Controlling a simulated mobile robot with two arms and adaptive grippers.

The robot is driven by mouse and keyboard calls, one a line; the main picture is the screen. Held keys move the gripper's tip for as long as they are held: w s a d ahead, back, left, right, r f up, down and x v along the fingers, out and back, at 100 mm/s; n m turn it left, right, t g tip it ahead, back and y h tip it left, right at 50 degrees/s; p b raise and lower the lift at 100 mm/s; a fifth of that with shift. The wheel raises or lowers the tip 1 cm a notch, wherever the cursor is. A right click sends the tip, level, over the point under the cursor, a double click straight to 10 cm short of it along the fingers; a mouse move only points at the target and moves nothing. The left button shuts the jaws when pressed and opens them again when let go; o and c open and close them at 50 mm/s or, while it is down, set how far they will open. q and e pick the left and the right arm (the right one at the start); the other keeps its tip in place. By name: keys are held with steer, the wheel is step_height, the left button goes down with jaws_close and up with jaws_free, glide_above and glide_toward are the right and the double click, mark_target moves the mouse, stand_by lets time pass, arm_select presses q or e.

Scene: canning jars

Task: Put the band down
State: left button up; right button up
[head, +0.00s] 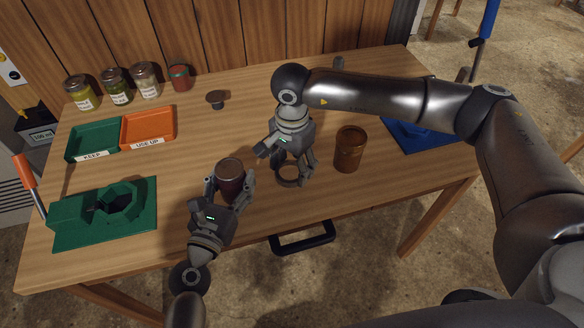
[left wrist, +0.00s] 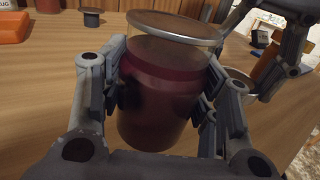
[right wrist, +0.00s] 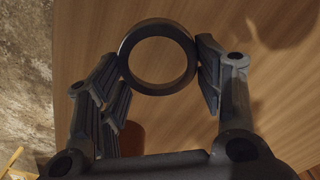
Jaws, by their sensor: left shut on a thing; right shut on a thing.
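The band is a dark metal ring (head: 289,184) low over the wood table near its front. It also shows in the right wrist view (right wrist: 160,88), its opening facing the camera. My right gripper (head: 291,170) is shut on the band, with a finger on either side. I cannot tell whether the band touches the table. My left gripper (head: 229,184) is shut on a jar of dark red contents (left wrist: 160,95). The jar is upright with a flat lid on top, just left of the band.
An amber jar (head: 349,148) stands close right of the band. A green fixture (head: 72,240) lies front left, and green (head: 72,154) and orange (head: 126,143) trays behind it. Several jars (head: 116,88) line the back. A small dark round thing (head: 215,97) stands mid-back. A blue mat (head: 405,137) is at the right.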

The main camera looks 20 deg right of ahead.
steer(key=shift+f, duration=0.75)
steer(key=shift+f, duration=0.1)
steer(key=o, duration=1.1)
step_height(320, 180, up, 12)
steer(key=shift+r, duration=0.15)
arm_select(q)
steer(key=o, duration=1.2)
